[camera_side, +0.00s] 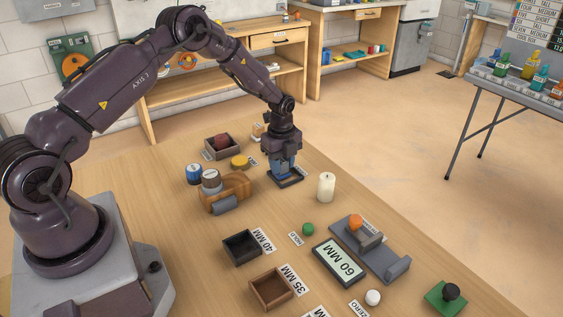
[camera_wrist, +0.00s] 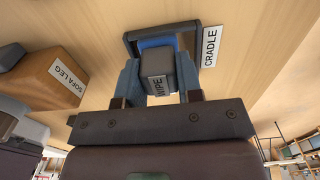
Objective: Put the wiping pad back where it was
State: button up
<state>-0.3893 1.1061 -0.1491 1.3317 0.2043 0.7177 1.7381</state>
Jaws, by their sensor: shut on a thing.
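The cradle, a dark frame (camera_wrist: 131,43) with a CLEAR-to-read CRADLE label (camera_wrist: 210,47), lies directly beyond the pad, with a blue surface showing inside the frame. In the side view my gripper (camera_side: 284,172) points down over the dark cradle (camera_side: 295,181). The pad is largely hidden there, and I cannot tell whether it touches the cradle floor.
A wooden block labelled SOFA LEG (camera_wrist: 50,80) lies left of my gripper; it also shows in the side view (camera_side: 237,187). A white candle (camera_side: 326,187) stands close at right.

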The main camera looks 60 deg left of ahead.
jog(key=shift+f, duration=0.15)
jog(key=o, duration=0.8)
jog(key=shift+o, duration=0.2)
notch_tip(320, 180, up, 13)
notch_tip(320, 180, up, 8)
jog(key=n+t, duration=0.1)
jog(key=n, duration=0.2)
send_over(282, 160)
jog(key=s+d, duration=0.3)
jog(key=d, duration=0.1)
jog(key=s+d+r+n+t+y, duration=0.1)
jog(key=s+d+r+n+t, duration=0.1)
jog(key=s+d+r+n, duration=0.45)
jog(key=s+d+r+n+t, duration=0.1)
jog(key=s+n, duration=0.3)
jog(key=s, duration=0.5)
jog(key=s+d+r+n+t+h, duration=0.1)
jog(key=s+d+r+n, duration=0.2)
jog(key=s, duration=0.6)
jog(key=shift+s+r+n+t, duration=0.2)
jog(key=shift+r+n+t, duration=0.1)
jog(key=shift+r+n, duration=0.5)
